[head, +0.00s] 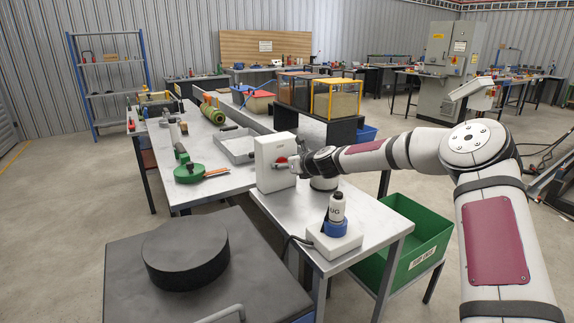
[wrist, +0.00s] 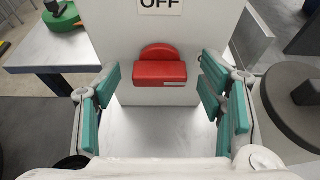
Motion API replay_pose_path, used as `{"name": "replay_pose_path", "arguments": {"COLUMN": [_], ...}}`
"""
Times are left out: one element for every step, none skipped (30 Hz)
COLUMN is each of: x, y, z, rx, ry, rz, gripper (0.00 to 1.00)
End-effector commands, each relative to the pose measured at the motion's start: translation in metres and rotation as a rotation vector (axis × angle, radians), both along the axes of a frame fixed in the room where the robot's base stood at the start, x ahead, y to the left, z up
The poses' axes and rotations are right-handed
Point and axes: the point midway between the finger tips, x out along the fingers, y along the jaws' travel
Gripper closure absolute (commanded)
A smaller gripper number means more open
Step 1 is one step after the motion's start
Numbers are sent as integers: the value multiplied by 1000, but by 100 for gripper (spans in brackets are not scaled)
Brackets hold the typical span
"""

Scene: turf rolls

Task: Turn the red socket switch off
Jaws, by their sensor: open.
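The red socket switch (wrist: 160,75) is on the front face of a white box (head: 268,152) that stands on a metal table. In the wrist view the switch shows a rounded red upper part and a protruding lower block. A label reading OFF (wrist: 161,7) is above it. My gripper (wrist: 162,100) is open, its teal-padded fingers apart on the left and right of the switch, and nothing is between them but the view of the switch. In the head view my gripper (head: 292,165) is in front of the box and partly hides the switch (head: 282,161).
A white base with a blue-ringed plug (head: 337,225) stands on the near table (head: 290,215). A green crate (head: 415,240) is below at right. A dark round block (head: 186,250) is at front left. A metal tray (head: 236,148) and green tool (head: 189,173) lie behind.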

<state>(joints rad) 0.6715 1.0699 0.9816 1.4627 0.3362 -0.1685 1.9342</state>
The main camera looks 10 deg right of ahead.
Motion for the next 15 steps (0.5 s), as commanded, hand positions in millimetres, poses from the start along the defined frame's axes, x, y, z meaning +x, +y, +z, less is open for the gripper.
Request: {"name": "replay_pose_path", "arguments": {"x": [0,0,0,0,0,0,0,0,0,0,0,0,0,0,0], "y": [0,0,0,0,0,0,0,0,0,0,0,0,0,0,0], "z": [0,0,0,0,0,0,0,0,0,0,0,0,0,0,0], "rx": [0,0,0,0,0,0,0,0,0,0,0,0,0,0,-2], "ry": [0,0,0,0,0,0,0,0,0,0,0,0,0,0,-1], "rz": [0,0,0,0,0,0,0,0,0,0,0,0,0,0,1], "gripper": [37,37,37,37,43,53,59,66,75,82,85,85,85,85,85]}}
